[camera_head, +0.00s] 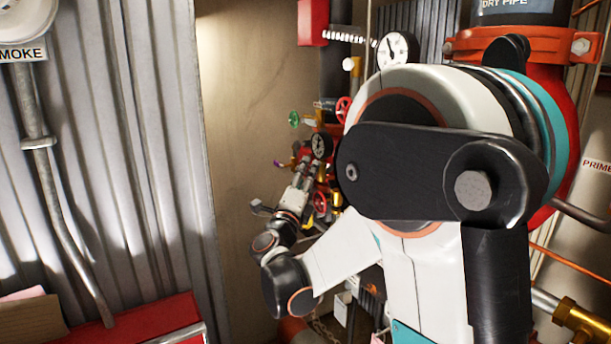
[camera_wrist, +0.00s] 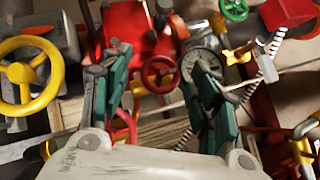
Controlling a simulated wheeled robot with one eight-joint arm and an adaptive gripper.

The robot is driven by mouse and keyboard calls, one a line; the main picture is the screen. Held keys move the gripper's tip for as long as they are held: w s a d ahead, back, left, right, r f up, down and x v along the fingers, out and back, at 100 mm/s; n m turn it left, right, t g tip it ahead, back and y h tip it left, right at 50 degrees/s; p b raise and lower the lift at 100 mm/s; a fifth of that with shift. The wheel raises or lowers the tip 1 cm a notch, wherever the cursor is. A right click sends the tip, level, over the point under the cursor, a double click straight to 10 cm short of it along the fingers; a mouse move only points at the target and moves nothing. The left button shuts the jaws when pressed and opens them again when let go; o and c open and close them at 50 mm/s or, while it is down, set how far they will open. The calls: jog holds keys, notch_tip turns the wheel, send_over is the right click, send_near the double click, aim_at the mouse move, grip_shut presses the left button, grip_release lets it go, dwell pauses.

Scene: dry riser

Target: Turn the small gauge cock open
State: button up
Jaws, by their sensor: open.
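My gripper (camera_wrist: 153,56) is open in the wrist view, with its two dark green fingers spread and nothing held between them. A small red handwheel (camera_wrist: 160,73) shows in the gap between the fingers, beyond them. A round gauge (camera_wrist: 201,66) is just behind the right finger, which hides part of it. A yellow fitting (camera_wrist: 240,54) is right of the gauge. I cannot tell for sure which part is the small gauge cock. In the head view my gripper (camera_head: 305,175) is small and far off, just below the dark-rimmed gauge (camera_head: 321,146), among the crowded valves.
A yellow handwheel (camera_wrist: 25,75) stands at the left of the wrist view, and a green handwheel (camera_wrist: 235,9) is at the top. A striped coil (camera_wrist: 272,45) and yellow pipework (camera_wrist: 300,150) crowd the right. In the head view, a larger white gauge (camera_head: 397,50) is above my arm.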

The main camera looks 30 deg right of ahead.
jog(key=shift+w+d, duration=0.1)
jog(key=c, duration=1.1)
jog(key=shift+o, duration=0.2)
jog(key=shift+r, duration=0.1)
jog(key=shift+r+n+y, duration=0.15)
jog(key=shift+n+y, duration=0.35)
jog(key=shift+n, duration=0.3)
jog(key=shift+n+g+y+p, duration=0.35)
jog(key=shift+n+g+y, duration=0.15)
jog(key=shift+n+y, duration=0.15)
